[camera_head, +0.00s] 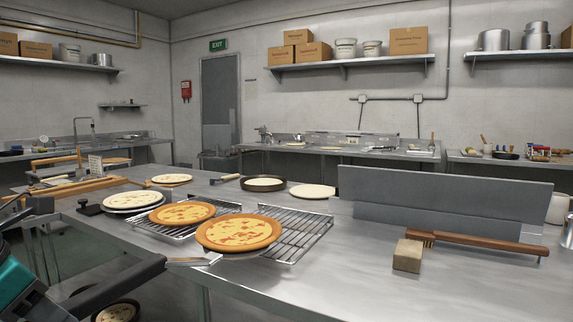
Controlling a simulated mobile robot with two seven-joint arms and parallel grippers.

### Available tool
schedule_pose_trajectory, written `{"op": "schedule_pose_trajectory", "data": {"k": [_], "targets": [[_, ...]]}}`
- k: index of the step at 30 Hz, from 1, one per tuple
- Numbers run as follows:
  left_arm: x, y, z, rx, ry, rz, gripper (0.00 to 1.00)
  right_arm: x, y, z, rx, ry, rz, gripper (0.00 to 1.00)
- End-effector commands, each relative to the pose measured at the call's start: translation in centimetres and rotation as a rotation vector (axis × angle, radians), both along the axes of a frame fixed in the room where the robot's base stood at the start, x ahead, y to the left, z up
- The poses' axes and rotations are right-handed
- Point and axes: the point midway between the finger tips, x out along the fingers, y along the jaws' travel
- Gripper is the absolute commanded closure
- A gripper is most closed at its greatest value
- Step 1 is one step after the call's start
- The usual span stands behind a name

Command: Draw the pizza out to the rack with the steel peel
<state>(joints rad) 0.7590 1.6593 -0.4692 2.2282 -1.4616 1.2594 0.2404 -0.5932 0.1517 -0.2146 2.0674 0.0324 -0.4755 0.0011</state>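A baked pizza (238,232) with a browned crust lies at the left part of a wire rack (306,233) on the steel table. A steel edge (213,258) shows under its front rim, with a short light handle piece (188,262) running left; this looks like the steel peel. Whether the pizza rests on the peel or the rack is hard to tell. A dark bar comes from the lower left and meets this handle piece. My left arm, teal and black, is at the lower left; its fingers cannot be made out. My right gripper is not in view.
A second pizza (182,213) sits on another wire rack (160,233) just behind. Pale pizzas (133,200) and a pan (264,184) stand further back. A brush (480,243), a block (408,256) and a steel upright panel (445,205) occupy the right. The front middle is clear.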

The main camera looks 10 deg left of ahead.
Motion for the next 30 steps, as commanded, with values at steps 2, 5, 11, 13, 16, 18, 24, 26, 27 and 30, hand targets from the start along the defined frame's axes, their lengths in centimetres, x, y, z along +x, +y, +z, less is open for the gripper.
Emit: {"op": "schedule_pose_trajectory", "data": {"k": [2,5,11,13,16,18,24,26,27,30], "targets": [[0.7,-0.5,0.6,-0.005,-0.002,-0.003,1.00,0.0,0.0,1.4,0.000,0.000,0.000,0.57],[1.4,-1.0,0.6,-0.006,-0.003,-0.002,1.00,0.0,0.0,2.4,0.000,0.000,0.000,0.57],[3.0,-1.9,0.6,-0.007,-0.005,-0.002,1.00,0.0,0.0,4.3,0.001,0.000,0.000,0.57],[3.5,-2.3,0.6,-0.007,-0.005,-0.002,1.00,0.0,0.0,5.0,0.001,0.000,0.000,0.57],[4.3,-2.8,0.5,-0.008,-0.005,0.000,1.00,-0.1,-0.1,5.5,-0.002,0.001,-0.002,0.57],[4.9,-3.1,0.5,-0.008,-0.005,-0.001,1.00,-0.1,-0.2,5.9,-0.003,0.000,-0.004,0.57],[6.6,-4.1,0.4,-0.006,-0.005,0.002,1.00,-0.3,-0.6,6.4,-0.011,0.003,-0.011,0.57],[7.1,-4.5,0.4,-0.007,-0.006,0.001,1.00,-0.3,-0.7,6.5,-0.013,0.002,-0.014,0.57],[7.4,-4.7,0.4,-0.006,-0.006,0.000,1.00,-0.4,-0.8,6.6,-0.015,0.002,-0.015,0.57],[8.3,-5.2,0.3,-0.004,-0.006,0.001,1.00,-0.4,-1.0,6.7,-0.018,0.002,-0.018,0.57]]}}
